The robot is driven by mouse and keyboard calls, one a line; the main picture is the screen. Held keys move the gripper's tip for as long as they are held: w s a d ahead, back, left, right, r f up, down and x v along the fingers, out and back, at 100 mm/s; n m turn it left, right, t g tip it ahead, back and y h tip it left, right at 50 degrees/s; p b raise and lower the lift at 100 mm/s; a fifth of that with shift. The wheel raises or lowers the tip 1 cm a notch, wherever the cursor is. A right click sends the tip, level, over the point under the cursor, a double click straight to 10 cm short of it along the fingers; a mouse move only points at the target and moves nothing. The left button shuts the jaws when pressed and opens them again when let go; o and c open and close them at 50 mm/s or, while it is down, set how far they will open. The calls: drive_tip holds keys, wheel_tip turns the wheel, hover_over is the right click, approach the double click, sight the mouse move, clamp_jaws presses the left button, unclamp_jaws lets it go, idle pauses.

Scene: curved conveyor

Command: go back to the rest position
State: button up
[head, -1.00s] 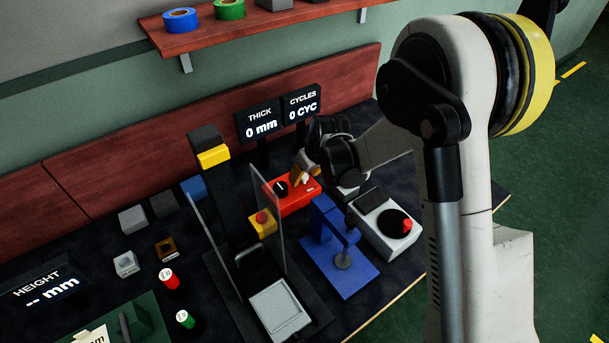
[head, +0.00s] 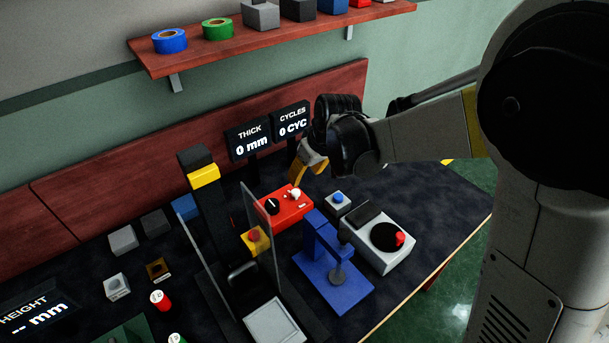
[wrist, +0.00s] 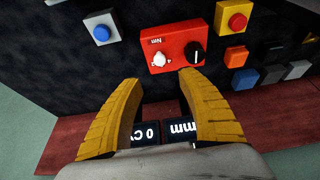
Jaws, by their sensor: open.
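My gripper (head: 312,160) has yellow fingers and is raised above the back of the bench, in front of the CYCLES display (head: 291,119). In the wrist view my gripper (wrist: 162,88) is open, with nothing between its fingers. Beyond the fingertips lies a red box (wrist: 172,47) with a white knob and a black dial. The same red box (head: 284,206) shows in the head view below my gripper, apart from it.
A blue press (head: 330,265), a grey box with a red-knobbed dial (head: 382,243) and a blue button box (head: 338,202) stand on the bench nearby. The THICK display (head: 248,141) is left of my gripper. A shelf (head: 280,45) hangs above, holding tape rolls and blocks.

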drive_tip(key=s+d+r+m+t+h, duration=0.1)
drive_tip(key=s+d+r+m, duration=0.2)
drive_tip(key=s, duration=0.8)
drive_tip(key=s+d+r+m+t+h, duration=0.1)
drive_tip(key=s+d+r+m+t, duration=0.1)
drive_tip(key=s+d+r, duration=0.5)
drive_tip(key=s+d+m, duration=0.1)
drive_tip(key=s+d, duration=0.4)
drive_tip(key=shift+d+r+m+h, duration=0.2)
drive_tip(key=shift+d+m+h, duration=0.1)
drive_tip(key=shift+m, duration=0.1)
